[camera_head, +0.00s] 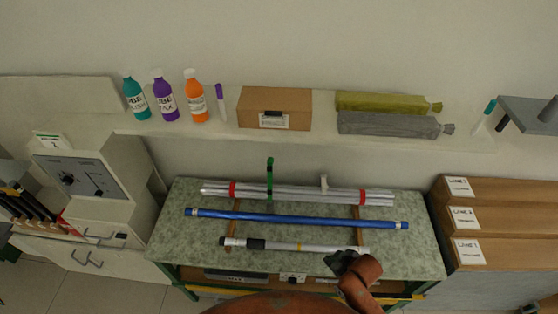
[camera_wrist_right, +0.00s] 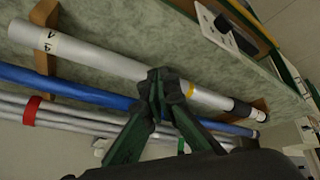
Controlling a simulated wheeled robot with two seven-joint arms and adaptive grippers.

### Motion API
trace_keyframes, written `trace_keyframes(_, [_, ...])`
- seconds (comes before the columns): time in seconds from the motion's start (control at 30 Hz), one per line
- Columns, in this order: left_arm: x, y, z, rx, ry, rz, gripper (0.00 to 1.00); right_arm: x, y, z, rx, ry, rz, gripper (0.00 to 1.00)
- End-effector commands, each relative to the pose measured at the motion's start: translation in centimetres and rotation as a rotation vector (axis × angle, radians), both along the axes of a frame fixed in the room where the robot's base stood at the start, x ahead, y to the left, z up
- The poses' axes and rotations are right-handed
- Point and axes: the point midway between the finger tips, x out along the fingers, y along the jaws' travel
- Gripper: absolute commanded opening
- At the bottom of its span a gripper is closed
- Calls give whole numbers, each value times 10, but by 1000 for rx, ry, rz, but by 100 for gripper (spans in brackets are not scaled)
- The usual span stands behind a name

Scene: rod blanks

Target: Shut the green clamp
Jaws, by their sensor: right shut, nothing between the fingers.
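The green clamp (camera_head: 269,178) stands at the back of the bench, at the bundle of silver rods (camera_head: 300,192). Its green arm points up above the rods, so it looks open. A pale clamp (camera_head: 324,182) sits to its right on the same bundle. My right gripper (camera_head: 343,262) is at the bench's front right, by the right end of the front silver tube, apart from the green clamp. In the wrist view its fingertips (camera_wrist_right: 157,78) meet with nothing between them, in front of the silver tube (camera_wrist_right: 110,62). My left gripper is out of view.
A blue tube (camera_head: 290,218) lies between the rod bundle and the front silver tube (camera_head: 290,245), across wooden supports. A shelf behind holds bottles (camera_head: 165,100) and a cardboard box (camera_head: 274,108). Brown boxes (camera_head: 500,220) stand right of the bench; a grey cabinet (camera_head: 90,180) stands left.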

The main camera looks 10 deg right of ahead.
Motion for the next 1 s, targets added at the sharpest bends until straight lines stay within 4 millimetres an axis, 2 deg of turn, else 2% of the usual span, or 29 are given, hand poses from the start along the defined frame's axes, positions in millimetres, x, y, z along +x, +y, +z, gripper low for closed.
trace_keyframes(0.03, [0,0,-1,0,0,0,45,-15,-10,-11,10,32,-76,0])
trace_keyframes(0.17, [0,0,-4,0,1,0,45,-50,-37,-37,13,109,-251,0])
trace_keyframes(0.23, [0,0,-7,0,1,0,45,-71,-50,-56,11,156,-341,0])
trace_keyframes(0.27, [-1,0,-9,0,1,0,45,-81,-56,-68,10,178,-380,0])
trace_keyframes(0.33, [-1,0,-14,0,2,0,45,-103,-65,-103,5,229,-456,0])
trace_keyframes(0.57, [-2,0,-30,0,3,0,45,-124,-68,-204,-3,291,-495,0])
trace_keyframes(0.77, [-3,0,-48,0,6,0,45,-150,-64,-309,-9,330,-477,0])
trace_keyframes(0.87, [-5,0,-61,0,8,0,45,-176,-61,-372,-13,355,-464,0])
trace_keyframes(0.9, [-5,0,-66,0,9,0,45,-189,-60,-397,-15,367,-458,0])
trace_keyframes(1.0, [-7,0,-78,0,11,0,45,-226,-59,-453,-21,392,-444,0])
